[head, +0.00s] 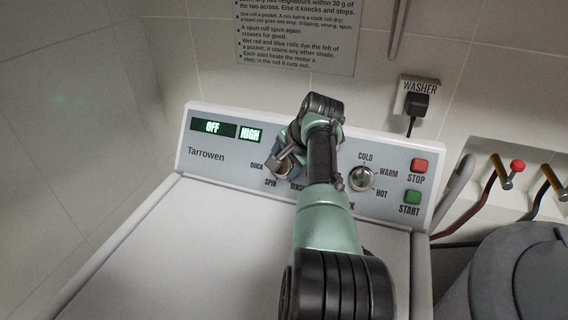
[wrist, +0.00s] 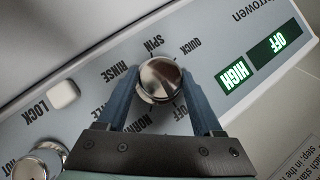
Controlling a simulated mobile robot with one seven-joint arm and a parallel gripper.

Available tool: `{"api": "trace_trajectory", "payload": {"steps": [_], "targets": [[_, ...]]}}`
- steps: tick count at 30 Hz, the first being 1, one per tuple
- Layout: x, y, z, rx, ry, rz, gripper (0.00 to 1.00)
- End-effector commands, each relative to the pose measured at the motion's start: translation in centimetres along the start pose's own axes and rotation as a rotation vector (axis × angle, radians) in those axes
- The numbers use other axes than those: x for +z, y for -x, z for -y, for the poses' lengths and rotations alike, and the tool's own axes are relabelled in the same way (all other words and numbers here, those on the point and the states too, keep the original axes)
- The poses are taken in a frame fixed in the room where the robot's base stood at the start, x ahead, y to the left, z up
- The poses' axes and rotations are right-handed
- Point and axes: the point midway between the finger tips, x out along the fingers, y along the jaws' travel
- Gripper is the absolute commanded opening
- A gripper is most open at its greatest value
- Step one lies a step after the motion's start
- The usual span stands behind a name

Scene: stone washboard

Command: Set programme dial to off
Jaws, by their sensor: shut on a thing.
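The programme dial (wrist: 160,78) is a round silver knob on the washer's sloped panel. In the wrist view my gripper (wrist: 160,86) has one blue finger on each side of it and is shut on it. Labels Quick, Spin and Rinse show around the knob; Off and Normal are partly hidden by the fingers. I cannot tell clearly where the dial's mark points. In the head view my gripper (head: 284,158) is at the dial, which my arm partly covers. The green display (head: 213,127) reads OFF, with HIGH beside it.
The temperature dial (head: 361,179), red stop button (head: 420,165) and green start button (head: 412,197) are to the right. A white lock button (wrist: 63,94) shows in the wrist view. A plugged socket (head: 418,97) and a notice (head: 297,35) are on the tiled wall.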

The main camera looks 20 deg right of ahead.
Motion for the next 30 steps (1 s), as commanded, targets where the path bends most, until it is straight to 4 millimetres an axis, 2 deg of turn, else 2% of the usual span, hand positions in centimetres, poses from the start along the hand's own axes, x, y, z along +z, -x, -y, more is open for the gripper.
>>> {"api": "trace_trajectory", "payload": {"steps": [2, 3, 7, 20, 30], "targets": [[0.2, -0.2, -0.2, 0.004, 0.0, 0.006, 0.12], [0.2, -0.2, -0.2, 0.004, 0.0, 0.006, 0.75], [0.2, -0.2, -0.1, 0.002, -0.001, 0.005, 0.97], [0.0, 0.3, 0.1, -0.001, -0.001, 0.001, 0.97], [0.0, 3.2, 0.1, -0.002, 0.0, 0.0, 0.97]]}}
